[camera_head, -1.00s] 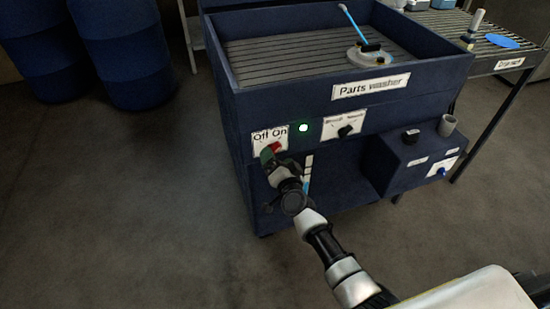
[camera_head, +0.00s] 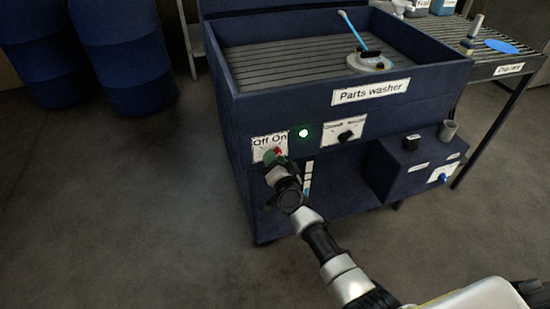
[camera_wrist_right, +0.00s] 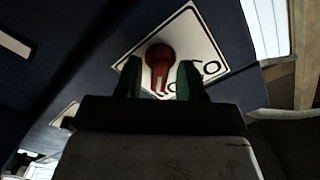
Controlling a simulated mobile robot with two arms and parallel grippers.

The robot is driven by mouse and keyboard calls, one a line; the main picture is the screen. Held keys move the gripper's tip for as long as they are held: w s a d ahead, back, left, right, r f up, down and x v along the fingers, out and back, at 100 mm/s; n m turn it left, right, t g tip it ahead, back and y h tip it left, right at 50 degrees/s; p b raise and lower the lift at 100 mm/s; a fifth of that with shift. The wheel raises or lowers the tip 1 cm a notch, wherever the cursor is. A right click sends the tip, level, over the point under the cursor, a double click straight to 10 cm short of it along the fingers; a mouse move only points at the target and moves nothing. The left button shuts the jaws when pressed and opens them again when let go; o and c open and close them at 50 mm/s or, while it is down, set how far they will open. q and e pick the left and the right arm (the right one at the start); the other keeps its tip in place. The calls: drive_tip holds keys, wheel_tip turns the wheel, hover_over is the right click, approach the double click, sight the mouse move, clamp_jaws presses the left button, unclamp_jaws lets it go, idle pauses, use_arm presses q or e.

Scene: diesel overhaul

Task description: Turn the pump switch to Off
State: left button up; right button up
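The red pump switch (camera_head: 279,151) sits on a white "Off On" plate (camera_head: 262,142) on the front of the blue parts washer (camera_head: 300,110). A green lamp (camera_head: 304,133) beside the plate is lit. My right gripper (camera_head: 272,157) is at the plate and partly covers the switch in the head view. In the right wrist view, its green fingertips (camera_wrist_right: 158,80) stand apart on either side of the switch's red handle (camera_wrist_right: 159,62), with small gaps showing. The exact switch angle is hard to read in the head view. My left gripper is not in view.
Another plate with a black knob (camera_head: 345,136) is right of the lamp. A blue box (camera_head: 405,165) with knobs juts out at the lower right. A rack table (camera_head: 500,60) stands at the right, blue drums (camera_head: 120,50) at the back left. The floor at left is clear.

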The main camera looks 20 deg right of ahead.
drive_tip(key=c, duration=0.5)
drive_tip(key=n+p, duration=0.2)
drive_tip(key=n, duration=0.4)
drive_tip(key=n+p, duration=0.2)
drive_tip(key=n, duration=0.4)
drive_tip(key=n+p, duration=0.3)
drive_tip(key=n, duration=0.3)
drive_tip(key=shift+a+f, duration=0.1)
drive_tip(key=shift+a, duration=0.15)
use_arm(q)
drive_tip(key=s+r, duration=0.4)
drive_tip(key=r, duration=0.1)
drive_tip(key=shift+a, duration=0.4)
use_arm(e)
drive_tip(key=o, duration=1.5)
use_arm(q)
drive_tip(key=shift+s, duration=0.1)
